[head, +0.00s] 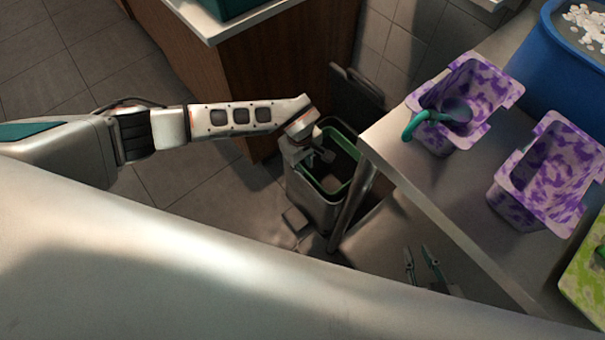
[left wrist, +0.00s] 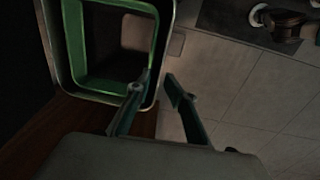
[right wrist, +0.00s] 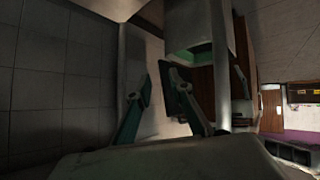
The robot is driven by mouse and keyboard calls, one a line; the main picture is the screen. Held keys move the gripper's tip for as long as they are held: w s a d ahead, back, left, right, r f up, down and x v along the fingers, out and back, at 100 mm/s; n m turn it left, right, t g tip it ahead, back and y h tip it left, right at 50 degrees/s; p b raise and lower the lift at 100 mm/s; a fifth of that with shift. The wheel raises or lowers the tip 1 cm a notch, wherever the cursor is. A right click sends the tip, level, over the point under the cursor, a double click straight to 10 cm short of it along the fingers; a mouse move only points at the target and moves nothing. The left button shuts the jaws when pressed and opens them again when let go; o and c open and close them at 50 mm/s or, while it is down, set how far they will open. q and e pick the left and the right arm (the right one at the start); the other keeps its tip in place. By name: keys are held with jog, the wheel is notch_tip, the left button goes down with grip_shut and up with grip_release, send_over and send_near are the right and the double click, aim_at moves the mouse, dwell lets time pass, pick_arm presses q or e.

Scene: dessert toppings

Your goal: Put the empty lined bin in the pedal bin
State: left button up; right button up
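The grey pedal bin (head: 309,195) stands on the floor beside the counter, its dark lid (head: 356,92) raised. A green-rimmed lined bin (head: 326,185) sits inside it; its visible interior looks dark and empty. In the left wrist view the green rim (left wrist: 76,45) is inside the grey outer rim (left wrist: 52,60). My left gripper (head: 316,155) is at the bin's near-left rim. Its fingers (left wrist: 158,80) are apart, the left one overlapping the rim in view; contact cannot be told. My right gripper (head: 424,258) is low beside the counter, with its fingers (right wrist: 160,82) apart and empty.
A steel counter (head: 400,165) with a leg stands right of the bin. On it are two purple tubs, one holding a teal-handled scoop (head: 425,120), and a blue tub (head: 560,80). A wooden cabinet (head: 265,75) stands behind. Tiled floor (head: 205,195) is clear at left.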

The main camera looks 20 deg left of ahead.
pick_arm(q)
jog(key=shift+s+r, duration=0.2)
jog(key=shift+r, duration=0.9)
pick_arm(e)
jog(key=shift+s+d+f, duration=0.15)
jog(key=shift+d+f, duration=0.05)
jog(key=shift+a, duration=0.15)
pick_arm(q)
jog(key=shift+s+f, duration=0.1)
